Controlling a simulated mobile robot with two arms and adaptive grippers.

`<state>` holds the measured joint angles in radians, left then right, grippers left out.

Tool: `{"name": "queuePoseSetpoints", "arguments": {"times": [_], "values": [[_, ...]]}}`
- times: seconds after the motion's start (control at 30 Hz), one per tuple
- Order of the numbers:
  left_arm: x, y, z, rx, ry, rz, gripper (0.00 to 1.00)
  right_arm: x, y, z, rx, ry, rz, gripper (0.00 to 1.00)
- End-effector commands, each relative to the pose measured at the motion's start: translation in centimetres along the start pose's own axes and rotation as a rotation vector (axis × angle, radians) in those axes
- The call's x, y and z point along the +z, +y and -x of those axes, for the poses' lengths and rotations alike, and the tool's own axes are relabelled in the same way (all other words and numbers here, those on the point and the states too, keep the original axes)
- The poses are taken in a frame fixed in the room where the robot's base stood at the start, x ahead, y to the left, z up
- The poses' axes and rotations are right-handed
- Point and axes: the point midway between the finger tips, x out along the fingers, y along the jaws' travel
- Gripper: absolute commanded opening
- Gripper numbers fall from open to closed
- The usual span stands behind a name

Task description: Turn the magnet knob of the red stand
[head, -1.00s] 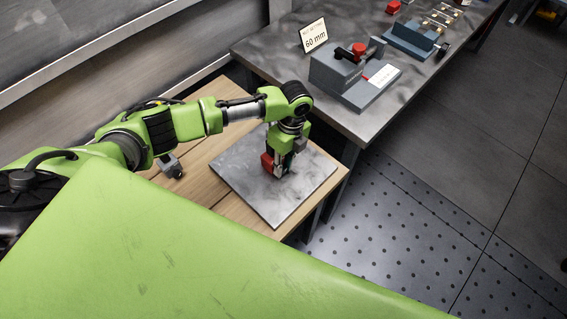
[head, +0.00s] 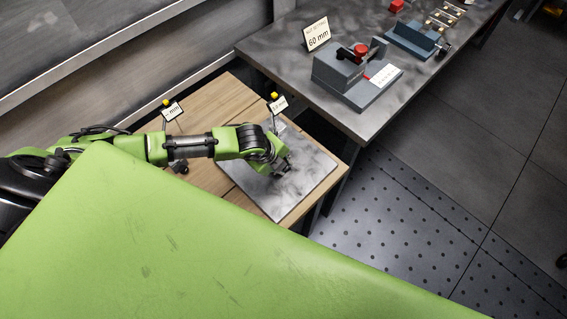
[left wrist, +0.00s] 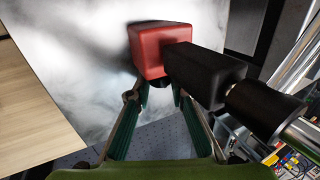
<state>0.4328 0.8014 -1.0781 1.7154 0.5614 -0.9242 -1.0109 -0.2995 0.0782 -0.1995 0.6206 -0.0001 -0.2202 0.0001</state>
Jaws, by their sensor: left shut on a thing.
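The red stand's base block (left wrist: 158,48) shows in the left wrist view, over the pale plate. A small dark round knob (left wrist: 158,83) is at its near side. My left gripper (left wrist: 156,94) has its fingers closing on this knob. In the head view my left gripper (head: 284,170) points down over the grey plate (head: 272,205) and hides the red block. A yellow-topped post with a card (head: 278,104) rises behind the arm. A black block (left wrist: 208,73) with a metal rod is beside the red block. My right gripper is out of view.
Another yellow-topped post with a card (head: 172,112) stands on the wooden table (head: 228,97), partly behind my arm. The grey bench (head: 283,58) behind holds a grey fixture (head: 338,70), a "60 mm" sign (head: 316,35) and a blue-grey fixture (head: 411,40). The perforated floor at right is clear.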

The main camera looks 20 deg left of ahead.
Motion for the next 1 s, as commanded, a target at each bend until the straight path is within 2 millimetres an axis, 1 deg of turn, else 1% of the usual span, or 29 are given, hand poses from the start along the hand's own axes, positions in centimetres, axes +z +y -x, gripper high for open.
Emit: {"name": "queuePoseSetpoints", "arguments": {"times": [0.43, 0.47, 0.5, 0.53, 0.77, 0.87, 1.0], "values": [[0.1, -0.3, 0.1, -0.018, -0.001, 0.000, 0.00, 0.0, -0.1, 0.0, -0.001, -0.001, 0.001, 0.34], [0.1, -0.3, 0.1, -0.018, -0.001, 0.000, 0.25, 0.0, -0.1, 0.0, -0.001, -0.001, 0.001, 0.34], [0.1, -0.3, 0.1, -0.017, -0.001, 0.000, 0.35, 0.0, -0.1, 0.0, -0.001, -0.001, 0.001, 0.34], [0.1, -0.2, 0.1, -0.017, -0.001, 0.000, 0.37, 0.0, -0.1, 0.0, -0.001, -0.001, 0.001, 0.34], [0.0, -0.1, 0.0, -0.014, -0.001, 0.000, 0.37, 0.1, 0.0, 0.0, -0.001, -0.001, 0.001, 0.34], [0.0, -0.1, 0.1, -0.013, -0.001, 0.000, 0.37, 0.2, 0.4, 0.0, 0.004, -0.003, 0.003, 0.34], [0.1, -0.1, 1.1, -0.014, -0.001, 0.000, 0.37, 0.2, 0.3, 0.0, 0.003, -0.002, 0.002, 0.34]]}}
